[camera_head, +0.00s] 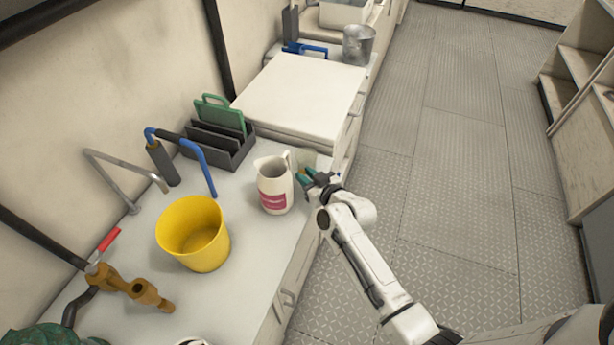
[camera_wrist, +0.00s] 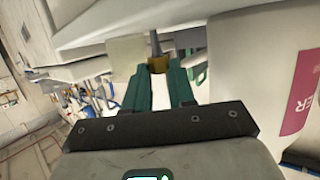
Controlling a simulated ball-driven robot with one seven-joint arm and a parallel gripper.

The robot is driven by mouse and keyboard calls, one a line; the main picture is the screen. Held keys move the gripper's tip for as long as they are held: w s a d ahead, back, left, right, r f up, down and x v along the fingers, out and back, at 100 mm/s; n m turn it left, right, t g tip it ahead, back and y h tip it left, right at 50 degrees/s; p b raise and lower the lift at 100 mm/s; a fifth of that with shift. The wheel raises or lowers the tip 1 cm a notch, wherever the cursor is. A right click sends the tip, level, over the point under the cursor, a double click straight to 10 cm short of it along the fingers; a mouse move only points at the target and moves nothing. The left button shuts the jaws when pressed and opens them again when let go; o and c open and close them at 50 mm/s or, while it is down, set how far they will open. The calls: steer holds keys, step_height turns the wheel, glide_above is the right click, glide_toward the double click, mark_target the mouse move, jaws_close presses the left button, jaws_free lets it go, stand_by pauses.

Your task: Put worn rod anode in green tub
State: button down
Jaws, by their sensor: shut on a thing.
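My gripper (camera_head: 312,178) has green fingers and is at the counter's right edge, just right of the white jug. In the wrist view the fingers (camera_wrist: 172,82) are shut on a brass-coloured head with a thin grey rod, which looks like the worn rod anode (camera_wrist: 156,62). The rod points away from the gripper, and its far end is unclear. I see no clear green tub. A dark green object (camera_head: 45,337) is cut off at the head view's lower left; I cannot tell what it is.
The white jug (camera_head: 273,186) with a pink label stands close beside my gripper; it also fills the wrist view's right side (camera_wrist: 250,75). A yellow bucket (camera_head: 193,234), a grey rack (camera_head: 222,150) and a brass valve fitting (camera_head: 125,285) stand on the counter. The floor (camera_head: 450,170) is clear.

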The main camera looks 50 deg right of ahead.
steer(key=c, duration=0.9)
jaws_free()
steer(key=shift+c, duration=0.2)
